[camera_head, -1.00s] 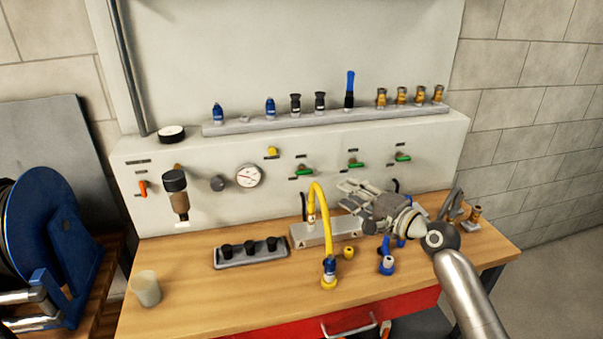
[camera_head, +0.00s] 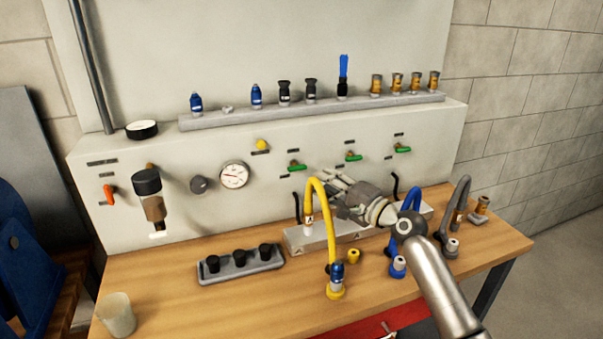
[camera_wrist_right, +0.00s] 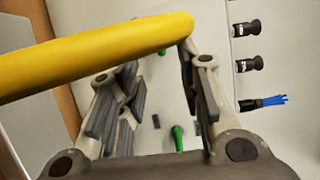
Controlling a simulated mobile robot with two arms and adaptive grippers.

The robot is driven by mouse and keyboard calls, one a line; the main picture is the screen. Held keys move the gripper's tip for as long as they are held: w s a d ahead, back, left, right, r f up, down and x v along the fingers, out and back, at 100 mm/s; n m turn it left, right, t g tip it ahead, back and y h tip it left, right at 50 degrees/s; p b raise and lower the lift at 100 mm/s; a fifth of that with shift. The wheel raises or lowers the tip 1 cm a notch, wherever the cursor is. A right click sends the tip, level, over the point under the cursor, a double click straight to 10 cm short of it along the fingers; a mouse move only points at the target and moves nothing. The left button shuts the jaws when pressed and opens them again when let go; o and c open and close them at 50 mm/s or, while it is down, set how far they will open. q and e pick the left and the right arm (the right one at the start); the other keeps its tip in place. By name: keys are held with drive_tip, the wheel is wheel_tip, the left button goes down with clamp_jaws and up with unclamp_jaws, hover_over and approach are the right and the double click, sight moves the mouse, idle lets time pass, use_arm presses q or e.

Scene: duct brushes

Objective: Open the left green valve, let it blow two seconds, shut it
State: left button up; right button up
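The left green valve (camera_head: 296,166) is a small green lever on the pale panel, lying roughly sideways. Beside it are the middle green valve (camera_head: 353,157) and the right green valve (camera_head: 402,149). My right gripper (camera_head: 332,184) is open and empty, in front of the panel, below and right of the left valve, close to the yellow hose. In the right wrist view, its spread fingers (camera_wrist_right: 155,95) have one green lever (camera_wrist_right: 177,137) between them, farther off. Another green lever (camera_wrist_right: 162,52) is partly hidden by the yellow hose. My left gripper is out of view.
A yellow hose (camera_head: 326,215) arches up beside my right gripper and crosses the wrist view. Blue (camera_head: 413,193) and grey hoses (camera_head: 463,197) stand farther right. A ledge (camera_head: 220,121) above holds several fittings. A black-capped rack (camera_head: 242,268) and a cup (camera_head: 117,315) sit on the bench.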

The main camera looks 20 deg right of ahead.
sight(300, 170)
drive_tip(key=x, duration=0.9)
drive_tip(key=shift+a+f, duration=0.1)
clamp_jaws()
